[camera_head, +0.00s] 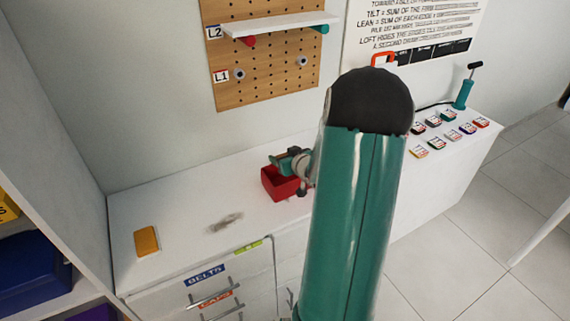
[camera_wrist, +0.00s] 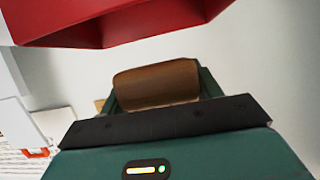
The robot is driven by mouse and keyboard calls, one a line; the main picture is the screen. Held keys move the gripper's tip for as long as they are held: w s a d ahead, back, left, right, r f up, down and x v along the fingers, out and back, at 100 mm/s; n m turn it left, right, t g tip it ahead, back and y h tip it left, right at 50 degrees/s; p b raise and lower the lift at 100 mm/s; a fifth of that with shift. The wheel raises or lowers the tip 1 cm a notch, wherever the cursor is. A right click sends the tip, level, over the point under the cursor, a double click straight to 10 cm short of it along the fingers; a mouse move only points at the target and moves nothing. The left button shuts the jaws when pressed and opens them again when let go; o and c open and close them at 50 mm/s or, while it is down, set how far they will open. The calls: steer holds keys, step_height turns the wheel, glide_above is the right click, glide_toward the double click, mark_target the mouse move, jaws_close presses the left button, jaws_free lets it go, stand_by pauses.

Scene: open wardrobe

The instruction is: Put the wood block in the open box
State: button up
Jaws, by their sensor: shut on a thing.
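The open box is red (camera_head: 281,184) and stands on the white cabinet top in the head view, left of my arm. Its red wall and rim (camera_wrist: 120,25) fill the top of the wrist view, close to my gripper. The brown wood block (camera_wrist: 157,83) is held between the fingers of my gripper (camera_wrist: 157,92), which is shut on it. In the head view my gripper (camera_head: 285,161) is at the box's upper edge. There the block cannot be made out, and my arm hides the area to the right of the box. The block appears outside the red wall in the wrist view.
The white cabinet top (camera_head: 180,205) has free room left of the box, with an orange flat item (camera_head: 146,241) further left. A pegboard (camera_head: 265,65) with a white shelf (camera_head: 280,24) hangs behind. Several small labelled items (camera_head: 450,134) and a teal handled device (camera_head: 464,95) stand right.

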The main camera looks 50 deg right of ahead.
steer(key=shift+w+d+f, duration=0.25)
steer(key=shift+w+f, duration=0.05)
steer(key=shift+f, duration=1.65)
steer(key=shift+f, duration=0.4)
steer(key=shift+d+f, duration=0.1)
steer(key=shift+f, duration=0.1)
steer(key=o, duration=1)
steer(key=shift+r, duration=0.1)
